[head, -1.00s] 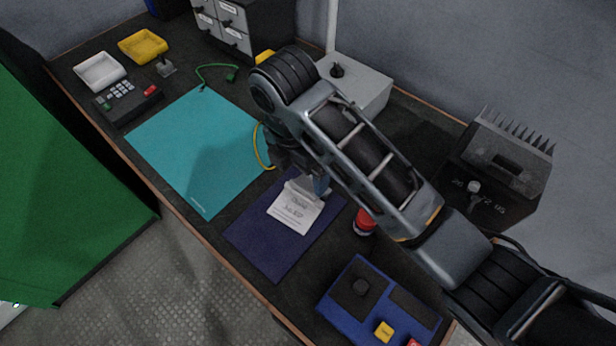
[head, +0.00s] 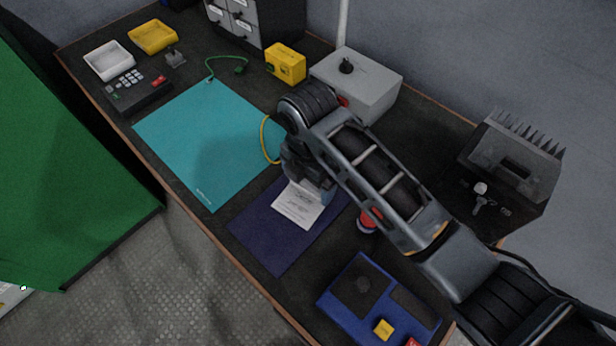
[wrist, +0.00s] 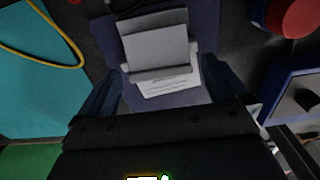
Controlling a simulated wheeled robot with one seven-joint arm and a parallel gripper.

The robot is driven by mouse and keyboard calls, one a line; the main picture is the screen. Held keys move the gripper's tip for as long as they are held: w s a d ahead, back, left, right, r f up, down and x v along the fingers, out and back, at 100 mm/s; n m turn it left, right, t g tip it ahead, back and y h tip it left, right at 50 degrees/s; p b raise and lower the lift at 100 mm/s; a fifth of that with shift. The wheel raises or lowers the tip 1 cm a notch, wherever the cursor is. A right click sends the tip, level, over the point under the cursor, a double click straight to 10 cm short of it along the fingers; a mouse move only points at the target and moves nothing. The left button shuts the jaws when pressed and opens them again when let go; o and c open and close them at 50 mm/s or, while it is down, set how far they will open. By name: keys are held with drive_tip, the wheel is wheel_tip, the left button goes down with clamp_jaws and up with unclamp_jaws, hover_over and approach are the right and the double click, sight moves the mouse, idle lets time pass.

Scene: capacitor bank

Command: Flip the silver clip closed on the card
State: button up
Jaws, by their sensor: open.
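The white printed card (head: 297,207) lies on the dark purple mat (head: 262,240) in the head view. In the wrist view the card (wrist: 170,86) shows between my fingers. The silver clip (wrist: 157,47) is at the card's far edge there, a grey plate with a bar along its near side. The plate extends away from the visible print; its exact tilt is unclear. In the head view my gripper hides the clip. My gripper (head: 312,190) is over the card's far end. In the wrist view my gripper (wrist: 163,85) is open, one finger each side of the card, with nothing between them held.
A red round button (head: 367,220) stands close to the right of my gripper, also in the wrist view (wrist: 292,14). A blue control box (head: 380,305) is nearer the front. A teal mat (head: 205,145) and yellow cable (head: 264,140) lie left. A grey box (head: 357,82) stands behind.

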drive_tip(key=c, duration=1)
drive_tip(key=shift+s+a+f+t+h+p, duration=0.2)
drive_tip(key=shift+s+a+t+h+p, duration=0.1)
drive_tip(key=shift+t+h+p, duration=0.3)
drive_tip(key=shift+f+t+h, duration=0.35)
drive_tip(key=shift+t+h, duration=0.15)
drive_tip(key=o, duration=1)
drive_tip(key=shift+s+a+r, duration=0.1)
